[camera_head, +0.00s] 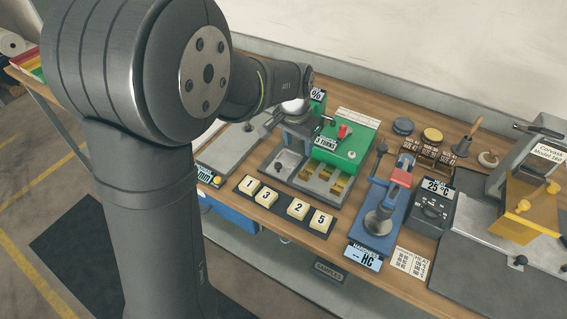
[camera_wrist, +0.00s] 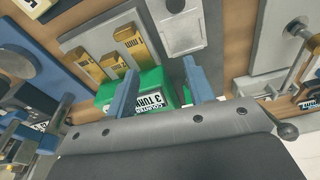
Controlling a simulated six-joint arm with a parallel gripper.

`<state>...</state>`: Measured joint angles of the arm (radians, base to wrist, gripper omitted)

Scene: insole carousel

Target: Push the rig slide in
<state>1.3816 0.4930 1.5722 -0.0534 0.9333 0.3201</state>
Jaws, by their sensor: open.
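The rig is a grey base with a green box (camera_head: 346,146) labelled with a turns counter and bearing a red knob. A light grey plate with a small knob (camera_head: 286,164) lies at its left front; it looks like the slide, but I cannot be sure. In the wrist view, the green box (camera_wrist: 150,84) shows behind and between my fingers, and a pale grey plate (camera_wrist: 182,22) lies beyond them. My gripper (camera_wrist: 162,82) is open, with two blue fingers apart and nothing between them. In the head view my arm reaches to the rig's back left and mostly hides the gripper.
Number tiles on a dark strip (camera_head: 285,208) lie in front of the rig. A blue press (camera_head: 382,212) and a dark temperature box (camera_head: 433,208) stand right of it. A grey machine with a yellow part (camera_head: 524,208) is far right. A grey plate (camera_head: 229,152) lies left.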

